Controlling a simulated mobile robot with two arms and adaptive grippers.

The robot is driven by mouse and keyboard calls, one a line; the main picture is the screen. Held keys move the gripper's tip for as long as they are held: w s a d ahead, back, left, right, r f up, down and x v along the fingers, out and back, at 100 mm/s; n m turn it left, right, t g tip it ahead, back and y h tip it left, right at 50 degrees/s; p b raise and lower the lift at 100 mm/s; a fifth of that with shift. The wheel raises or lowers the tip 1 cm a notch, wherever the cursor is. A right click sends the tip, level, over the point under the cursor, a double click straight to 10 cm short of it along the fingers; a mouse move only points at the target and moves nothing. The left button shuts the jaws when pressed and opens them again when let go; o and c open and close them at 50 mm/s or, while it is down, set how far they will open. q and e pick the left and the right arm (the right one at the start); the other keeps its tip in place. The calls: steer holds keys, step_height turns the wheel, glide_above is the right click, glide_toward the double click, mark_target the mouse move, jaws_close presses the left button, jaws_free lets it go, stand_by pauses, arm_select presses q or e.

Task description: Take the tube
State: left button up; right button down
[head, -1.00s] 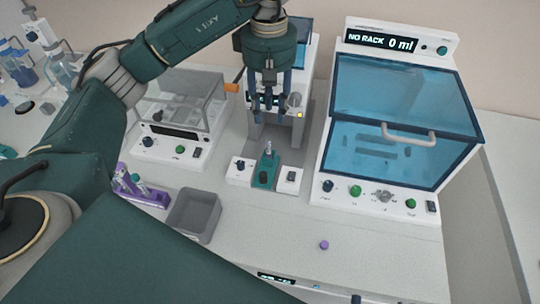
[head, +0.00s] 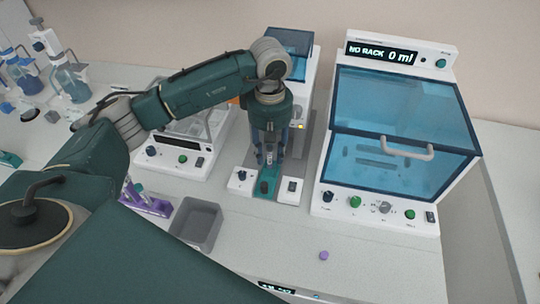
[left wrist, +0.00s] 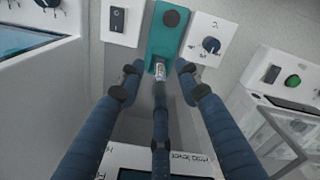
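A small clear tube (left wrist: 160,72) stands in the teal holder (left wrist: 171,32), between two white control boxes, in the left wrist view. In the head view the teal holder (head: 265,187) sits below my left gripper (head: 270,160), whose fingers partly hide the tube. My left gripper also shows in the left wrist view (left wrist: 160,78), with its dark blue fingers spread on both sides of the tube and another finger in the middle below it. I see no clear contact with the tube. The right gripper is not in view.
A large machine (head: 377,205) with a blue lid stands at right. A clear-covered device (head: 172,156) stands at left. A grey bin (head: 197,223) and a purple rack (head: 148,202) with tubes are in front.

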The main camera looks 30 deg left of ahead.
arm_select(q)
steer(key=shift+f, duration=0.65)
jaws_close()
steer(key=shift+r, duration=0.15)
steer(key=shift+r, duration=0.5)
step_height(320, 180, up, 19)
steer(key=b, duration=0.2)
steer(key=shift+b, duration=0.35)
steer(key=shift+f, duration=0.15)
